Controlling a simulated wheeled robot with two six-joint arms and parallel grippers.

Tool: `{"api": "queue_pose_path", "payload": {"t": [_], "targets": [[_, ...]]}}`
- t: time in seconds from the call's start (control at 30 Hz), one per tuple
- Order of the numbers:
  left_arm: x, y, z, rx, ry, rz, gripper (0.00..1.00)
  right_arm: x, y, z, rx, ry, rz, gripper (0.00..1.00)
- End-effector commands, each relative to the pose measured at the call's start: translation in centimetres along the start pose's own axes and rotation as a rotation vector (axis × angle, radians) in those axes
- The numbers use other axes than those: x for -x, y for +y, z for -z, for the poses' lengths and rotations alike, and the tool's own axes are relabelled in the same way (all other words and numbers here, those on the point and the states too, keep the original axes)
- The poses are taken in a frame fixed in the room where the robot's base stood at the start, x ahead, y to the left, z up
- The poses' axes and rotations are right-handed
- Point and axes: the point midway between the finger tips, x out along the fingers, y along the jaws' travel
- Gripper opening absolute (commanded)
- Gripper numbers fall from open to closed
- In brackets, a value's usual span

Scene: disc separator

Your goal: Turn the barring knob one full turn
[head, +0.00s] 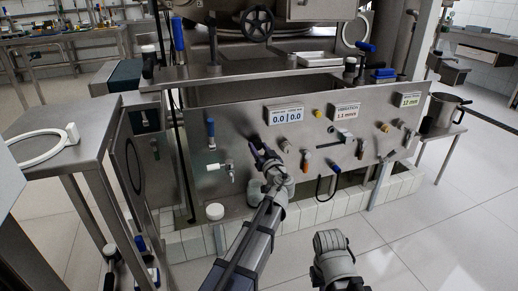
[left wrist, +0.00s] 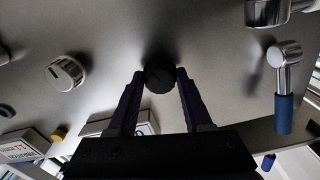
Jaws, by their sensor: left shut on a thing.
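The barring knob (left wrist: 160,76) is a round black knob on the steel panel in the left wrist view, between the tips of two dark fingers. My left gripper (left wrist: 160,84) is shut on it, one finger on each side. In the head view, my left gripper (head: 263,155) reaches the steel front panel (head: 238,130) below the blue-digit display and hides the knob there. Any turn mark on the knob is too dark to make out. My right arm shows at the bottom of the head view, but its gripper fingers do not.
A blue-handled lever (left wrist: 284,90) and a silver knob (left wrist: 67,73) flank the gripper in the left wrist view. The panel carries displays (head: 284,115), a tap (head: 218,167) and orange-handled levers (head: 306,160). A steel side table (head: 75,125) stands left. The right floor is clear.

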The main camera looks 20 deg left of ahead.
Motion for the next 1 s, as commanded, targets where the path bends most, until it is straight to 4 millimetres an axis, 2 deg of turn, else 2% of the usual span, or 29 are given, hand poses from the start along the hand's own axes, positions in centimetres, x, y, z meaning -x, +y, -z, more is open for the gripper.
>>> {"api": "queue_pose_path", "payload": {"t": [0.03, 0.3, 0.47, 0.8, 1.0], "targets": [[0.01, 0.0, 0.0, 0.0, 0.0, 0.0, 0.28, 0.0, 0.0, 0.0, 0.0, 0.0, 0.0, 0.0], [0.02, 0.0, 0.0, 0.0, 0.0, 0.0, 0.0, 0.0, 0.0, 0.0, 0.0, 0.0, 0.0, 0.0], [0.02, 0.0, 0.0, -0.024, 0.0, 0.0, 0.0, 0.0, 0.0, 0.0, 0.0, 0.0, 0.0, 0.0], [0.02, -0.01, -0.01, -0.344, -0.001, 0.001, 0.0, 0.0, 0.0, 0.0, 0.0, 0.0, 0.0, 0.0], [0.02, -0.01, -0.02, -0.423, -0.001, 0.001, 0.0, 0.0, 0.0, 0.0, 0.0, 0.0, 0.0, 0.0]]}}
